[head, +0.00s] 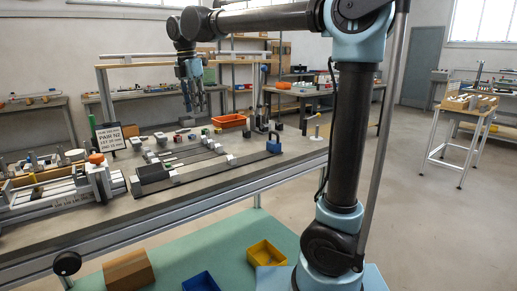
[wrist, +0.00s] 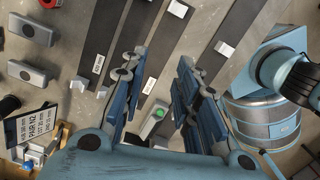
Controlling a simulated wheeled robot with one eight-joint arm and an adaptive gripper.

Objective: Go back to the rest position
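My gripper (head: 193,104) hangs pointing down above the back part of the workbench, clear of its top. In the wrist view its two blue fingers (wrist: 160,92) stand apart with nothing gripped between them. Below them lie long dark flat bars (wrist: 150,45) with small light blocks on them, and a grey piece with a green round top (wrist: 160,114). In the head view the dark bars (head: 228,170) lie across the workbench (head: 240,187), some with grey blocks at their ends. The fingers partly hide the bars in the wrist view.
An orange bin (head: 229,121) is at the back. A yellow bin (head: 266,255), a blue bin (head: 201,282) and a brown box (head: 128,270) sit below.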

